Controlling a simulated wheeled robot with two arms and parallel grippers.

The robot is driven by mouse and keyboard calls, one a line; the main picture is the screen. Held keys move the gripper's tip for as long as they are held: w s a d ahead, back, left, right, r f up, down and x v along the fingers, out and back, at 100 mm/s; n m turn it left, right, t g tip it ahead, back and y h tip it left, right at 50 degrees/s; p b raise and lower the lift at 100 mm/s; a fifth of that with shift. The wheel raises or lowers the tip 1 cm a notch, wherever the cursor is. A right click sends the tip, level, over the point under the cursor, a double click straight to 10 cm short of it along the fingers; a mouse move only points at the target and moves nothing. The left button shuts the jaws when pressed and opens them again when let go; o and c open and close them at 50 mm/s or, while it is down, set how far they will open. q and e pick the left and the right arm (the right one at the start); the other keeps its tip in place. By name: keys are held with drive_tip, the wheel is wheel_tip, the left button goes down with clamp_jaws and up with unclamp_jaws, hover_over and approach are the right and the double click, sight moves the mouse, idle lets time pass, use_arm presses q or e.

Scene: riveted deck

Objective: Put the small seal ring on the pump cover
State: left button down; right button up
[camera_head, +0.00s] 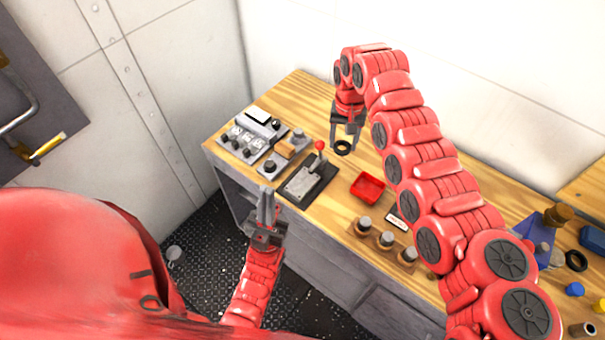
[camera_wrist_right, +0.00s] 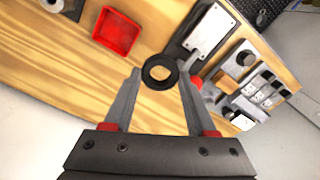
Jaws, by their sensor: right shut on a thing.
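My right gripper (camera_head: 346,143) is shut on a small black seal ring (camera_head: 343,148). It holds the ring between its fingertips over the bench, right of the lever plate. In the right wrist view the ring (camera_wrist_right: 160,72) sits between the two grey fingers, its round hole showing. My left gripper (camera_head: 266,200) is in front of the bench's near edge, pointing up in the picture, with nothing seen in it. Its fingers look close together, but I cannot tell if they are shut. I cannot tell for certain which part is the pump cover.
A lever plate with a red knob (camera_head: 302,184) and grey control boxes (camera_head: 252,138) stand at the bench's left end. A red tray (camera_head: 368,188) and wooden holder with grey knobs (camera_head: 383,240) lie nearer. Another black ring (camera_head: 576,260) lies far right, by blue parts.

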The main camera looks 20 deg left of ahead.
drive_tip(key=s+a+f+m+p, duration=0.1)
drive_tip(key=s+f+m+p, duration=0.2)
drive_tip(key=s, duration=0.7)
drive_tip(key=s+a+f+p, duration=0.1)
drive_tip(key=s+f+p, duration=0.3)
drive_tip(key=s, duration=0.5)
drive_tip(key=b, duration=0.9)
hover_over(304, 191)
wheel_tip(304, 191, down, 3)
drive_tip(key=shift+r, duration=0.1)
drive_tip(key=shift+w+a+r, duration=0.2)
drive_tip(key=shift+w, duration=0.25)
drive_tip(key=shift+w+a+r, duration=0.2)
drive_tip(key=shift+w, duration=0.25)
drive_tip(key=shift+w+a+p, duration=0.25)
drive_tip(key=shift+w+p, duration=0.15)
drive_tip(key=shift+w, duration=0.1)
drive_tip(key=shift+f, duration=0.1)
drive_tip(key=shift+w, duration=0.1)
